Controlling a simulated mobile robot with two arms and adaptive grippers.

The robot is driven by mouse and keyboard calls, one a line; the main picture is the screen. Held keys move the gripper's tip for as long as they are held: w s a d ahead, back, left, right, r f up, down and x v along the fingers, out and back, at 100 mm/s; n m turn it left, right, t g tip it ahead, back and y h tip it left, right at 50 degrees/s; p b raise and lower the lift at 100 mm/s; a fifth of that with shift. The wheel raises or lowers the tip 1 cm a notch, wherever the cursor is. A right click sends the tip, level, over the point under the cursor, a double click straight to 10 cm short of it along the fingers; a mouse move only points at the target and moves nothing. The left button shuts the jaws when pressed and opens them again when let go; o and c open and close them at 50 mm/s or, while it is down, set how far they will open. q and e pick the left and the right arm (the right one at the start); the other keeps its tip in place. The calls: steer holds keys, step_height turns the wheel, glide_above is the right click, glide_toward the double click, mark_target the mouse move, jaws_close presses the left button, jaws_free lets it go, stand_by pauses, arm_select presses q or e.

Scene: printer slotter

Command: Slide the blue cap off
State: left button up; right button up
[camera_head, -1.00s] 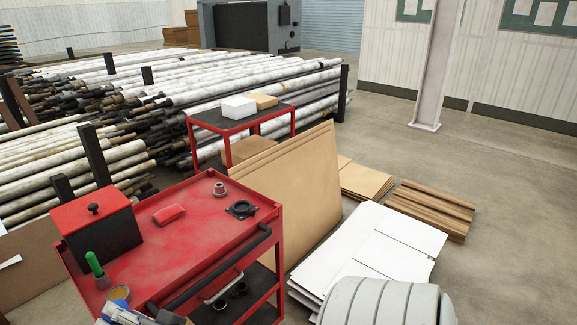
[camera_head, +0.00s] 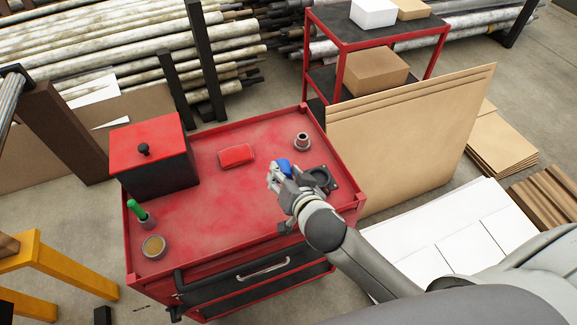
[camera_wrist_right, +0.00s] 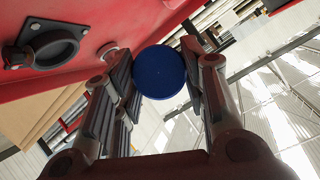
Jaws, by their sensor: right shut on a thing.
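The blue cap (camera_head: 284,166) is a small round piece between the fingertips of my right gripper (camera_head: 280,175), above the red cart top near its right side. In the right wrist view the cap (camera_wrist_right: 160,72) shows as a dark blue disc, face toward the camera, with the fingers of my right gripper (camera_wrist_right: 158,62) closed on both its sides. Whatever lies behind the disc is hidden. My left gripper is not in view.
The red cart (camera_head: 215,200) holds a red and black box (camera_head: 160,170), a red block (camera_head: 236,156), a green-handled tool (camera_head: 136,209), a round tin (camera_head: 153,246), a small ring fitting (camera_head: 302,141) and a black flanged part (camera_head: 322,180) beside my gripper. The cart's middle is clear.

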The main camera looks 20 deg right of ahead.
steer(key=f+n+p, duration=0.1)
steer(key=n, duration=0.1)
steer(key=s+a+f+n+p, duration=0.1)
steer(key=n+p, duration=0.1)
steer(key=f+n+p, duration=0.1)
steer(key=shift+s+a+f+n+g+p, duration=0.15)
steer(key=shift+s+f+n+g+p, duration=0.15)
steer(key=shift+n+p, duration=0.1)
step_height(320, 180, down, 2)
steer(key=shift+s+f+b, duration=0.1)
steer(key=shift+b, duration=0.9)
steer(key=shift+f, duration=0.35)
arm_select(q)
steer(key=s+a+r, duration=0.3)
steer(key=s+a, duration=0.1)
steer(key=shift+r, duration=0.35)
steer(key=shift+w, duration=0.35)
